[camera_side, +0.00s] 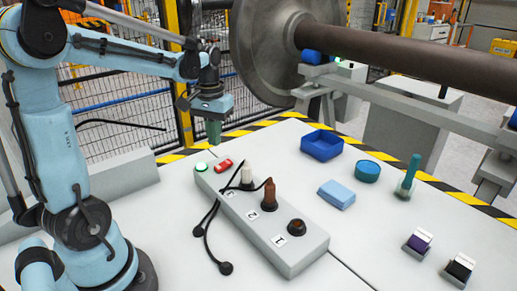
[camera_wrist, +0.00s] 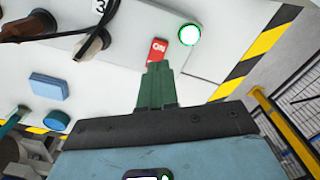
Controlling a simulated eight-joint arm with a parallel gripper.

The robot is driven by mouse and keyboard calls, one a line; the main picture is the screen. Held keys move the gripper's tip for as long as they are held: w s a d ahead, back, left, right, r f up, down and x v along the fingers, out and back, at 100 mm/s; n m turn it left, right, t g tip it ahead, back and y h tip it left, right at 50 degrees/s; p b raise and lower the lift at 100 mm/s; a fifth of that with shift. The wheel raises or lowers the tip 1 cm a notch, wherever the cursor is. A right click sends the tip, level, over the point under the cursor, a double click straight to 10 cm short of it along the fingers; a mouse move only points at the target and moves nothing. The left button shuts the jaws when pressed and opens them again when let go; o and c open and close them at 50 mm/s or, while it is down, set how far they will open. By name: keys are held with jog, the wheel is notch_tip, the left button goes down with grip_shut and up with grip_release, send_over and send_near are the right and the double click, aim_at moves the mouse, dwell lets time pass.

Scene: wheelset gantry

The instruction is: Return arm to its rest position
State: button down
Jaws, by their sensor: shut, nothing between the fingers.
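My light blue arm stands at the left in the side view. My gripper (camera_side: 213,138) hangs from it, pointing down, above the far left end of the grey control box (camera_side: 290,256). Its green fingers are together with nothing between them, and they also show in the wrist view (camera_wrist: 158,66). In the wrist view the fingertips line up with the red switch (camera_wrist: 158,46), beside the lit green lamp (camera_wrist: 190,35). In the side view the fingertips look apart from the red switch (camera_side: 223,166) and the green lamp (camera_side: 201,167).
Two plugs with black cables stand in the box, one white (camera_side: 247,175), one brown (camera_side: 269,196). A blue tray (camera_side: 322,145), blue block (camera_side: 336,194), teal round container (camera_side: 367,171) and teal-handled tool (camera_side: 410,177) occupy the table's right. A wheelset (camera_side: 270,50) stands behind. A fence is behind my gripper.

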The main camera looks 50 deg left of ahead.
jog(key=s+d+m+t, duration=0.2)
jog(key=d+m+t, duration=0.1)
jog(key=d, duration=0.5)
jog(key=s+d+m+t, duration=0.2)
jog(key=d+m+t, duration=0.1)
jog(key=d, duration=0.5)
jog(key=shift+r+t, duration=0.2)
jog(key=shift+t, duration=0.4)
dwell(0.5)
